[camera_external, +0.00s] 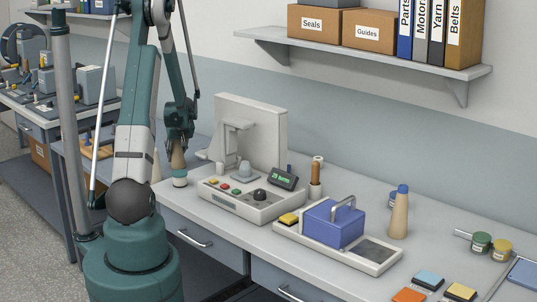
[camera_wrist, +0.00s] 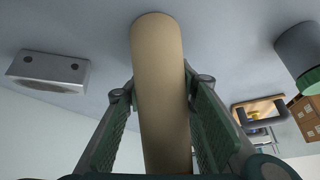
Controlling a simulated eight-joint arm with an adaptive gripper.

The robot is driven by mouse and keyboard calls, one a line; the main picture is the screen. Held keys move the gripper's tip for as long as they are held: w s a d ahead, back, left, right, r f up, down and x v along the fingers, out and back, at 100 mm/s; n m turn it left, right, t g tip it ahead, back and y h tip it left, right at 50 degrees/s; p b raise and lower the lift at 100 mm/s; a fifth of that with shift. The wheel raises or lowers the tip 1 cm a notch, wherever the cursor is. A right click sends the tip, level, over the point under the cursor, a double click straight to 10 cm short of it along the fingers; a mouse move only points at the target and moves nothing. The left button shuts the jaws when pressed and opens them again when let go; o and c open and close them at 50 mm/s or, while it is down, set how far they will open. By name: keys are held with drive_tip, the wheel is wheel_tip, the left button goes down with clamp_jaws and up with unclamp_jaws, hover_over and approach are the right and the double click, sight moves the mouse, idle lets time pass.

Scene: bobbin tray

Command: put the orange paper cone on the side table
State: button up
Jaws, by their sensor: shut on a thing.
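My gripper (camera_external: 178,138) is shut on a tan paper cone (camera_wrist: 160,85), which lies between both finger pads in the wrist view. In the external view the held cone (camera_external: 179,158) hangs below the fingers, close to the left end of the workbench. Another tan cone with a blue tip (camera_external: 398,212) stands upright on the bench at right. The side table (camera_external: 62,147) is at left, partly behind my arm.
A control box (camera_external: 240,202) with a white upright panel stands right of my gripper. A blue block with a handle (camera_external: 333,222) sits in a pale tray. Coloured pads (camera_external: 408,296) lie at front right. A shelf hangs above.

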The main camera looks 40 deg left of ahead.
drive_tip(key=o, duration=1.1)
drive_tip(key=shift+r, duration=0.1)
drive_tip(key=p+v, duration=0.1)
drive_tip(key=v, duration=1.1)
idle(0.4)
